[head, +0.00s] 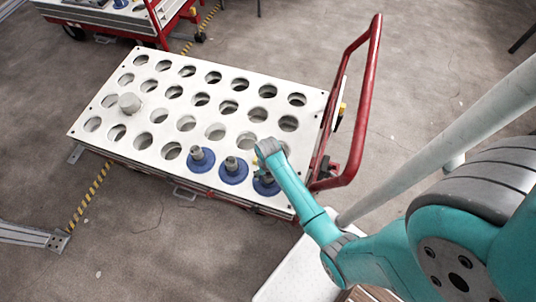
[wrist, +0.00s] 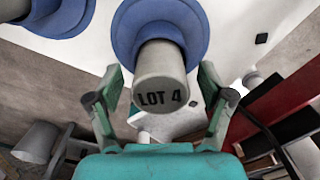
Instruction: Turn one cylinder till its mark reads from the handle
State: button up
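A grey cylinder (wrist: 160,75) with a wide blue flange (wrist: 128,30) fills the middle of the wrist view. Its end face carries the dark mark "LOT 4", upright in that view. My gripper (wrist: 162,88) is open, with one finger on each side of the cylinder and a visible gap on both sides. In the head view this cylinder's blue flange (head: 262,187) is the rightmost of three along the plate's front edge, partly covered by my arm. My fingers are hidden there. The red handle (head: 366,100) rises at the plate's right end.
Two more blue-flanged cylinders (head: 232,170) (head: 201,160) stand to the left in the same row. Another red cart (head: 172,12) stands behind.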

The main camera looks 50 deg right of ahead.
notch_tip(320, 180, up, 12)
dwell(0.7)
